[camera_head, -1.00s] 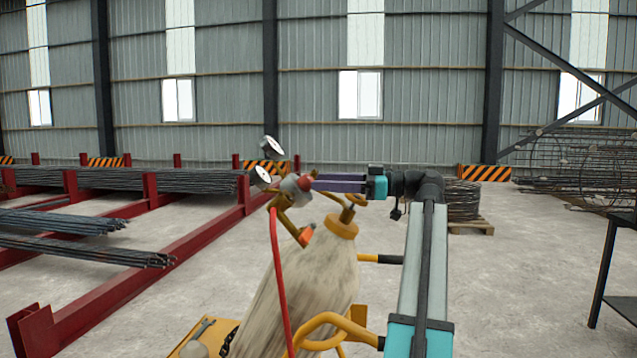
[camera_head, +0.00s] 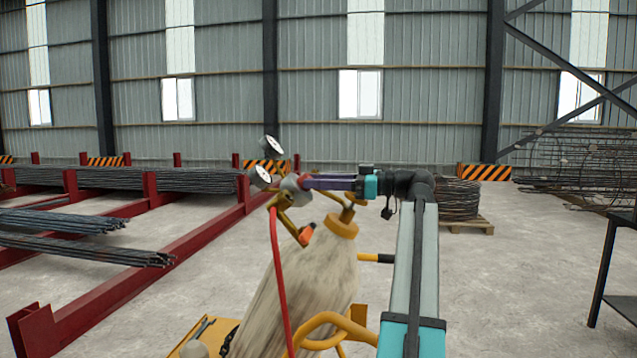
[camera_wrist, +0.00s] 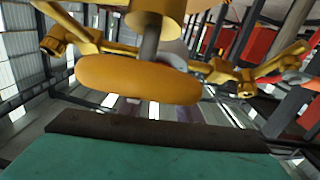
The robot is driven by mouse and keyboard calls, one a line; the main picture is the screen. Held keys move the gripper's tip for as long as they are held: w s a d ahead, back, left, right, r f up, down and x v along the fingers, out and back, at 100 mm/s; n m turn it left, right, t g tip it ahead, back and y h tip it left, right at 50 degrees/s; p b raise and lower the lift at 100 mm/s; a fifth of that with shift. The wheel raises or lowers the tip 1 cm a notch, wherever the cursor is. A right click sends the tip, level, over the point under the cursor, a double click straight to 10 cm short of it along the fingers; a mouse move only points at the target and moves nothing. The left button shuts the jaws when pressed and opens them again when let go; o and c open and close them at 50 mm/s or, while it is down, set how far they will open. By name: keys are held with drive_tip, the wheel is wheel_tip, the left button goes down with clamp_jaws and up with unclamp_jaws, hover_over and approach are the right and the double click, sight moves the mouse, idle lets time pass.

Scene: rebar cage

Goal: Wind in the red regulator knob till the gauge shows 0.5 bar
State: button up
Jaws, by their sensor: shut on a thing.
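The red regulator knob (camera_head: 302,182) shows as a small red patch on the grey regulator body (camera_head: 289,186) atop the cylinder (camera_head: 300,285). My gripper (camera_head: 309,181) reaches in from the right with its purple fingers shut on the knob, hiding most of it. Two round white gauges (camera_head: 271,145) (camera_head: 262,174) sit left of the knob; their needles are too small to read. In the wrist view an orange handwheel (camera_wrist: 140,80) fills the upper middle; the knob cannot be made out there.
The handwheel also shows right of the regulator in the head view (camera_head: 341,222). A red hose (camera_head: 280,280) hangs from the regulator. A yellow trolley frame (camera_head: 335,322) holds the cylinder.

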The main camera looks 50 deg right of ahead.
drive_tip(key=shift+s+a+m+t+h+p, duration=0.15)
drive_tip(key=shift+m+t+h+p, duration=0.2)
drive_tip(key=shift+m, duration=0.25)
drive_tip(key=shift+a+r+m+t+h+p, duration=0.1)
drive_tip(key=shift+a+m+t+h+p, duration=0.15)
drive_tip(key=shift+m+h+p, duration=1.3)
drive_tip(key=shift+a+r+m+t+h+p, duration=0.15)
drive_tip(key=shift+m+h+p, duration=0.35)
drive_tip(key=shift+m+h, duration=1.15)
drive_tip(key=shift+d+f+m+y, duration=0.15)
drive_tip(key=shift+m+y, duration=0.2)
drive_tip(key=shift+m, duration=0.35)
drive_tip(key=o, duration=1)
drive_tip(key=shift+o, duration=0.2)
drive_tip(key=shift+s, duration=0.1)
drive_tip(key=b+v, duration=0.1)
drive_tip(key=v, duration=1.2)
drive_tip(key=shift+s, duration=0.35)
drive_tip(key=shift+d, duration=0.1)
